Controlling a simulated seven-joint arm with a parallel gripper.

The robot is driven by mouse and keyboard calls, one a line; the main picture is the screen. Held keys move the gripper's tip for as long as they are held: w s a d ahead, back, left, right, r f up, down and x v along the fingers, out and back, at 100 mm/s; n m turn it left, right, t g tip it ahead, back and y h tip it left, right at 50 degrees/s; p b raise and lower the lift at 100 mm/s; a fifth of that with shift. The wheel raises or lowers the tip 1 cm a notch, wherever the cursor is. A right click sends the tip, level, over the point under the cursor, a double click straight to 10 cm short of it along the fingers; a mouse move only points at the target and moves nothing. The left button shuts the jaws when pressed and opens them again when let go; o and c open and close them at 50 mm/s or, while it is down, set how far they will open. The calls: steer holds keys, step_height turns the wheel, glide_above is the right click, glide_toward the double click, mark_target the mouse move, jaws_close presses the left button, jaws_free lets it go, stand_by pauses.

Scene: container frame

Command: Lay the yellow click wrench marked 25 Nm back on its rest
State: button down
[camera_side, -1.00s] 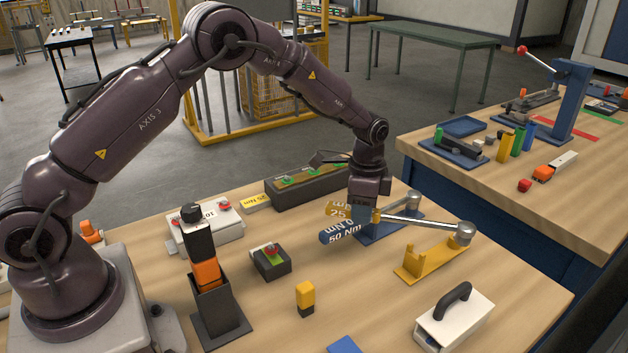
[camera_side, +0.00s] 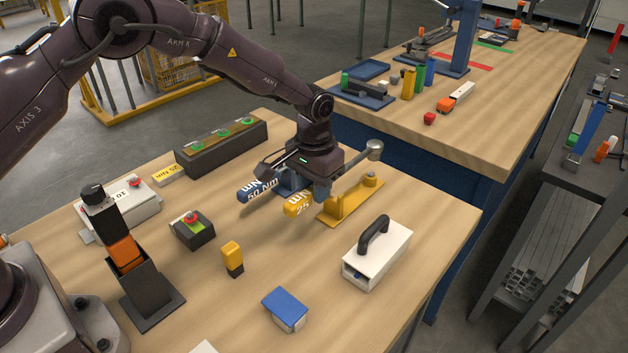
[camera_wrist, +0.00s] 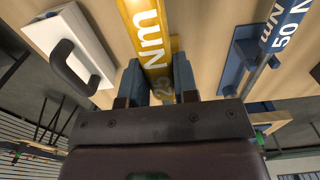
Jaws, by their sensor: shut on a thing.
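The yellow wrench marked 25 (camera_side: 298,204) is in my gripper (camera_side: 321,190), which is shut on its handle. Its silver head (camera_side: 375,149) points to the back right. In the wrist view the handle (camera_wrist: 150,32) runs between the two fingers (camera_wrist: 158,88). The yellow rest (camera_side: 352,199) stands on the table just below and right of the wrench, partly hidden by it. I cannot tell whether they touch. The blue wrench marked 50 Nm (camera_side: 258,189) is beside it on the left, near the blue rest (camera_wrist: 232,68).
A white case with a black handle (camera_side: 378,258) stands in front of the yellow rest. A yellow-and-black block (camera_side: 232,258) and a blue-topped box (camera_side: 285,309) stand nearer.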

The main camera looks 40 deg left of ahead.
steer(key=shift+f, duration=2.55)
stand_by(2.1)
steer(key=c, duration=0.8)
jaws_free()
steer(key=shift+s+f, duration=0.1)
step_height(320, 180, up, 13)
steer(key=shift+r, duration=0.1)
steer(key=shift+r, duration=2.95)
